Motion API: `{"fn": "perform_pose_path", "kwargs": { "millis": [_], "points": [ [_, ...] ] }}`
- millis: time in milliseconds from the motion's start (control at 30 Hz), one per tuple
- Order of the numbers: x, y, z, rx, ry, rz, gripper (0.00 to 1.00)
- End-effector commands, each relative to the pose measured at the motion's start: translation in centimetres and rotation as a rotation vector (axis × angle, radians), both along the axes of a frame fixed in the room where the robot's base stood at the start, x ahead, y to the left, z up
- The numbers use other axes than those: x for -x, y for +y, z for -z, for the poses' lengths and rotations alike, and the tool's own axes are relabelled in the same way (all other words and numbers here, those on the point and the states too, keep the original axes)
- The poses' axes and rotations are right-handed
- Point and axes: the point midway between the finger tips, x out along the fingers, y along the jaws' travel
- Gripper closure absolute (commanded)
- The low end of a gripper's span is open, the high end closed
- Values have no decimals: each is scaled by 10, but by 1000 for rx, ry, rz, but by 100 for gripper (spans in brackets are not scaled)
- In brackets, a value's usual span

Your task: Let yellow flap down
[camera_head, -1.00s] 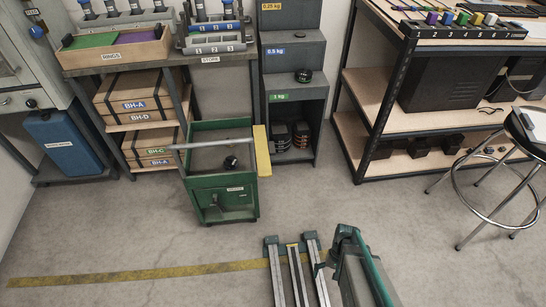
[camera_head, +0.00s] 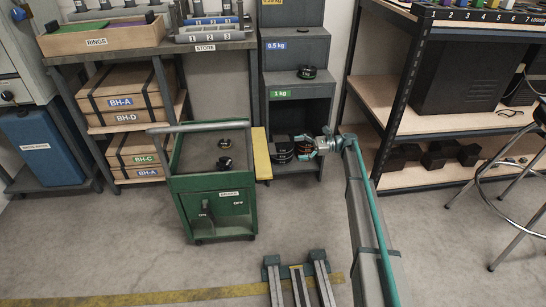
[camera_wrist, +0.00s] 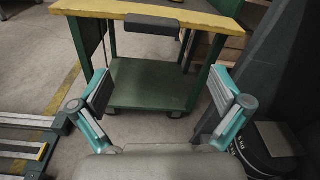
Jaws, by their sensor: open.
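The yellow flap (camera_head: 261,153) is on the right side of the green cart (camera_head: 213,192), sticking out level with its top. In the wrist view the yellow flap (camera_wrist: 145,9) spans the top of the picture, with a short dark block (camera_wrist: 153,24) under its near edge. My gripper (camera_head: 322,144) is open and empty, to the right of the flap and apart from it. In the wrist view the spread fingers of my gripper (camera_wrist: 160,82) frame the cart's lower shelf (camera_wrist: 150,86); the flap is beyond them.
A dark shelf unit (camera_head: 296,98) with black weights (camera_head: 280,150) stands behind my gripper; a weight (camera_wrist: 275,150) shows at right in the wrist view. A storage rack (camera_head: 455,120) stands to the right. Floor rails (camera_head: 298,283) lie in front; the floor between them and the cart is clear.

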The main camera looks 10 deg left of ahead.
Motion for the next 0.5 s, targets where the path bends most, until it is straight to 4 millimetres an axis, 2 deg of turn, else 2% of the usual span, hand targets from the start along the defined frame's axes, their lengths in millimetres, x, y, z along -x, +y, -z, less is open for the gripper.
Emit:
{"fn": "perform_pose_path", "kwargs": {
  "millis": [100,267,500],
  "points": [
    [8,-1,-14,-30,122,-23,0],
    [11,2,-13,-12,185,-29,0],
    [21,30,-10,-9,186,-29,0]
  ]
}}
